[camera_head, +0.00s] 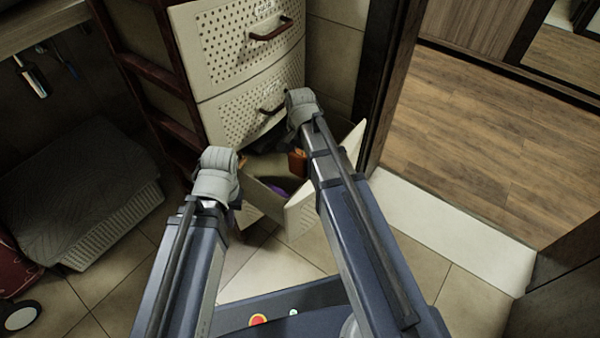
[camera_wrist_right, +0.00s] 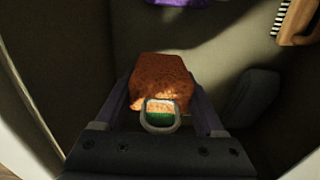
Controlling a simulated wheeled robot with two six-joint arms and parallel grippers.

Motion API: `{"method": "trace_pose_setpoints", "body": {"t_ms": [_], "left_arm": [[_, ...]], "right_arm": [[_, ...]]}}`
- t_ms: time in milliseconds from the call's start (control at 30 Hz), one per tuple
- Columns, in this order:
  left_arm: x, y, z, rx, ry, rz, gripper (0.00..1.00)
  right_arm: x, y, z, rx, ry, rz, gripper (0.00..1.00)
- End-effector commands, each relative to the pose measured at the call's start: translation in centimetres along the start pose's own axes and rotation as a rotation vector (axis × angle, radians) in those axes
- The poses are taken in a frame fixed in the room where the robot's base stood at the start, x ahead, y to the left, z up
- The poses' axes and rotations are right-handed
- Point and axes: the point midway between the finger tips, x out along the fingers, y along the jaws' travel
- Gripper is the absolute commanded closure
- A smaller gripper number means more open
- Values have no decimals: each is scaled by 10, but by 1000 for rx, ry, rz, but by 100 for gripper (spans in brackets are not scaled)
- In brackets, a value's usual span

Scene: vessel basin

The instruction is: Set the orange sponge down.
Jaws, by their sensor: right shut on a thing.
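The orange sponge (camera_wrist_right: 160,82) is between the two fingers of my right gripper (camera_wrist_right: 165,108) in the right wrist view. The gripper is shut on it, with a dark drawer interior below. A pale ring with a green middle shows at the sponge's near end. In the head view, my right arm reaches over the open bottom drawer (camera_head: 300,214) and hides most of that gripper; a small orange-brown patch shows beside the arm. My left gripper (camera_head: 236,190) is at the drawer's left side, mostly hidden by its own wrist, so its fingers cannot be made out.
A purple thing (camera_head: 275,185) lies in the drawer. A wooden-handled brush (camera_wrist_right: 297,22) shows at the right wrist view's upper right, and a dark grey thing (camera_wrist_right: 252,98) lies right of the sponge. Closed perforated drawers (camera_head: 240,45) stand above. A basket (camera_head: 115,225) stands left.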

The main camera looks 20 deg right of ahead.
Motion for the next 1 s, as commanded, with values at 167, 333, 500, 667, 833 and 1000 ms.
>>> {"method": "trace_pose_setpoints", "body": {"t_ms": [167,333,500,667,833,1000], "left_arm": [[17,2,-1,-3,0,0,100],[39,4,-2,-7,1,0,100],[42,4,-2,-8,1,0,100],[40,4,-2,-8,1,0,100],[46,4,-3,-8,1,0,100],[44,4,-3,-8,1,0,100]], "right_arm": [[17,0,0,0,0,0,90],[39,0,0,0,0,0,90],[42,0,0,0,0,0,90],[41,0,0,0,0,0,90],[46,0,0,0,0,0,90],[44,0,0,0,0,0,11]]}}
